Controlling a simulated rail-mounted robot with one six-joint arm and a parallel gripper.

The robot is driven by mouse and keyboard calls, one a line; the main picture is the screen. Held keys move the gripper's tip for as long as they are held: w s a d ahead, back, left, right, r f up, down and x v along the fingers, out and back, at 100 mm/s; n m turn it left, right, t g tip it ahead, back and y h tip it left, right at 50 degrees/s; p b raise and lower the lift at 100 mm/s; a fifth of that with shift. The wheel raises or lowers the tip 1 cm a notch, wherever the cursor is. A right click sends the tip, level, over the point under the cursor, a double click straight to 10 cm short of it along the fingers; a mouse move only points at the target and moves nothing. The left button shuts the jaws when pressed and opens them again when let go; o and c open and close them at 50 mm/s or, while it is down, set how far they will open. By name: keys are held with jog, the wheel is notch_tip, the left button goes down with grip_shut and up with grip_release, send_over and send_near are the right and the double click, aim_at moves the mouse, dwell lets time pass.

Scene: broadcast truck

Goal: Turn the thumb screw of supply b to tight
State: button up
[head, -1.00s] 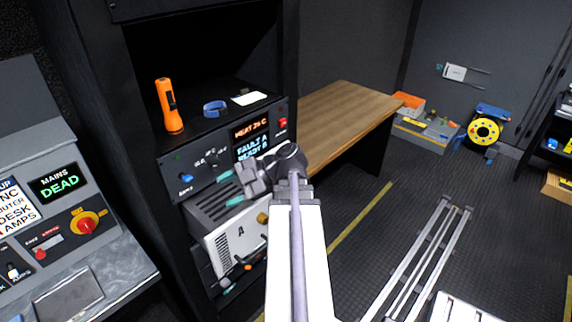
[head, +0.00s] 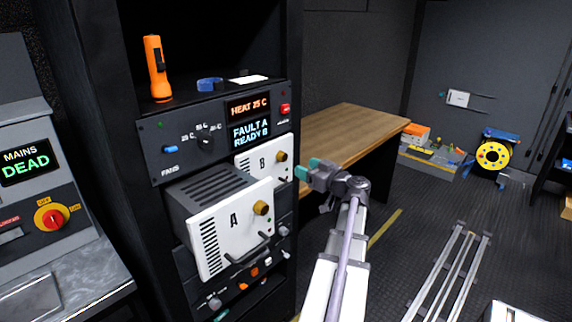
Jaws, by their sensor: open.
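Supply B (head: 249,166) is a white-faced unit in the rack, seated behind and to the right of supply A and partly hidden by it. Its brass thumb screw (head: 281,157) shows at the right of its face. My gripper (head: 302,172), with teal fingertips, is open and empty just right of the thumb screw, pointing left at it. In this view it looks close but apart; the exact gap cannot be told. Supply A (head: 218,240) sticks well out of the rack, with its own brass thumb screw (head: 261,208) and a dark handle.
The control panel above reads "FAULT A READY B" on its display (head: 251,131). An orange flashlight (head: 156,70) and a blue roll (head: 209,84) stand on top. A wooden desk (head: 350,135) is behind my arm.

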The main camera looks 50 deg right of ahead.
aim_at(285, 158)
jog(key=w, duration=0.6)
jog(key=w+d, duration=0.1)
jog(key=w, duration=0.2)
jog(key=shift+c, duration=0.4)
jog(key=c, duration=0.8)
jog(key=shift+c, duration=0.2)
